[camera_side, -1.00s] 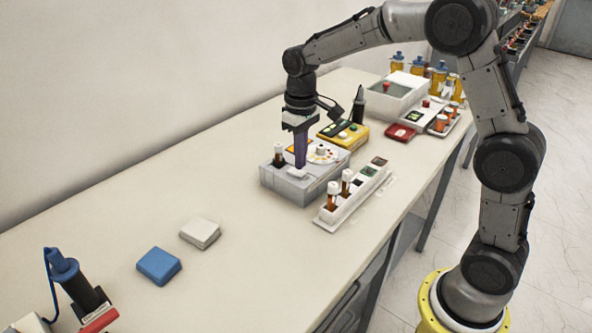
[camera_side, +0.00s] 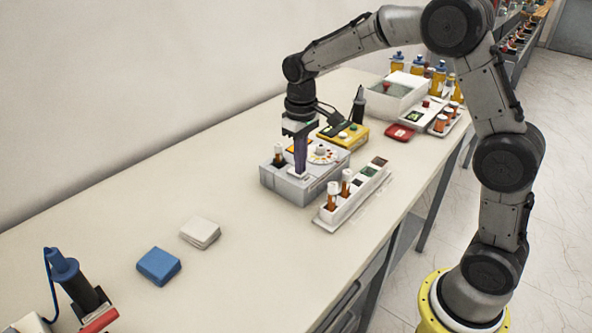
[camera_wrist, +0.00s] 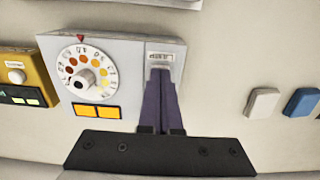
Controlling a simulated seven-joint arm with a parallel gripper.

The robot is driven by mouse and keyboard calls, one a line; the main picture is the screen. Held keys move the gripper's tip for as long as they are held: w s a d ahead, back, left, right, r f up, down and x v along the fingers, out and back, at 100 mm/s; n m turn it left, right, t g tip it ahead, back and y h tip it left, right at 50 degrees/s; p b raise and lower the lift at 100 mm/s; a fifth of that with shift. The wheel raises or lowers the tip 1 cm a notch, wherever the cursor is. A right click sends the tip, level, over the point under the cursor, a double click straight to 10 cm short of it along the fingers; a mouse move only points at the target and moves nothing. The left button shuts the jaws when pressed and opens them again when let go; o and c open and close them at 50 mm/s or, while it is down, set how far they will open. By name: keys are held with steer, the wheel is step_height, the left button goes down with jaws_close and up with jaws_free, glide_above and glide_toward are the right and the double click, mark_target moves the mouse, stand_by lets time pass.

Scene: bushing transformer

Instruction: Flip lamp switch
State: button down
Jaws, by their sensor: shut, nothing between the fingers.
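The grey comparator box (camera_side: 285,187) stands on the table, with a white dial (camera_side: 321,152) on top and a dark vial (camera_side: 279,155) at its left. In the wrist view its dial (camera_wrist: 87,72) has a ring of coloured dots. The lamp switch panel (camera_wrist: 165,56), labelled LAMP, lies right of the dial in that view. My gripper (camera_side: 300,172) points down over the front end of the box, its purple fingers shut with nothing between them. In the wrist view the fingertips (camera_wrist: 160,72) are at the lower part of the lamp panel and hide the switch lever. I cannot tell whether they touch it.
A white rack (camera_side: 352,198) with two vials stands close in front of the box. A yellow meter (camera_side: 350,135) is behind it. A white block (camera_side: 200,232) and a blue block (camera_side: 158,266) lie to the left, with clear table between.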

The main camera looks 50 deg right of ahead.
steer(key=shift+f, duration=0.25)
steer(key=shift+r, duration=3.55)
steer(key=shift+r, duration=0.1)
steer(key=s+a+r+t, duration=0.2)
steer(key=s+r+t, duration=0.1)
steer(key=s+r, duration=0.8)
steer(key=s+f+t, duration=0.1)
steer(key=s+f, duration=0.3)
steer(key=s, duration=0.3)
steer(key=s+f+t, duration=0.1)
steer(key=s+f, duration=0.4)
steer(key=s, duration=0.3)
steer(key=shift+t, duration=0.3)
